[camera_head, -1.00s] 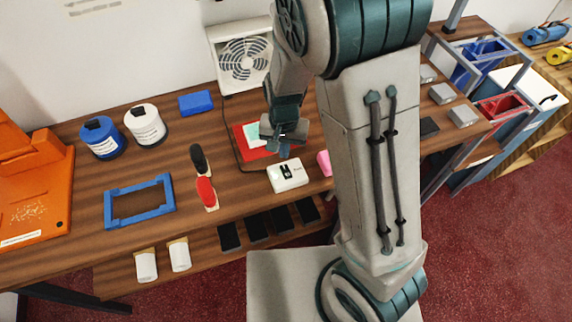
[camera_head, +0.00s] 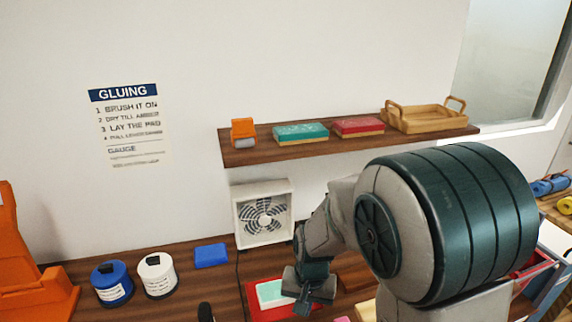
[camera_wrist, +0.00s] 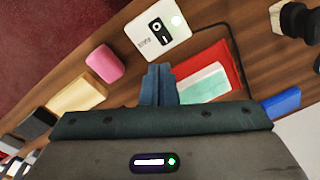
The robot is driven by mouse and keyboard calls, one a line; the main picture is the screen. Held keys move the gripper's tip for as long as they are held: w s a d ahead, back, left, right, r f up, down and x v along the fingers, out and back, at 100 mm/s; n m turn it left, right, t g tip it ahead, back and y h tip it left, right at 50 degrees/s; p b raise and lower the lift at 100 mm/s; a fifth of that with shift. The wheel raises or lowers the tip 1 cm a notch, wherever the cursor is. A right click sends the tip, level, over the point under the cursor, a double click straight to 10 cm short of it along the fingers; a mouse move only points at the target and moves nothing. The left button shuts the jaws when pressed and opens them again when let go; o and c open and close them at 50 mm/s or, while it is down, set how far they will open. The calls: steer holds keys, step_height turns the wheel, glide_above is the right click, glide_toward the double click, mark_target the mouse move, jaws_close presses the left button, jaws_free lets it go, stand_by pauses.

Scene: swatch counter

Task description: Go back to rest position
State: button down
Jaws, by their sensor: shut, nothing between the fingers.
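My gripper (camera_head: 304,304) hangs over the counter (camera_head: 220,290) in the head view, beside a mint pad (camera_head: 270,293) that lies on a red sheet (camera_head: 256,314). In the wrist view my gripper's blue fingers (camera_wrist: 158,72) are together with nothing between them. The mint pad (camera_wrist: 204,83) and red sheet (camera_wrist: 218,57) show just right of the fingers there. My arm bends in from the right and hides part of the counter.
A fan (camera_head: 263,213) stands behind my gripper, below a wall shelf (camera_head: 350,141) with pads and a wooden tray (camera_head: 427,120). Glue pots (camera_head: 112,283) and a blue block (camera_head: 211,255) are at left. The wrist view shows a white switch box (camera_wrist: 158,30) and pink block (camera_wrist: 104,63).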

steer(key=s+d+r+n+t+b, duration=0.1)
steer(key=s+d+r+n+t, duration=0.1)
steer(key=s+d+r, duration=0.8)
step_height(320, 180, up, 4)
steer(key=shift+s+d+r+t+h, duration=0.2)
steer(key=shift+s+d+t+h, duration=0.1)
steer(key=shift+s+t, duration=0.55)
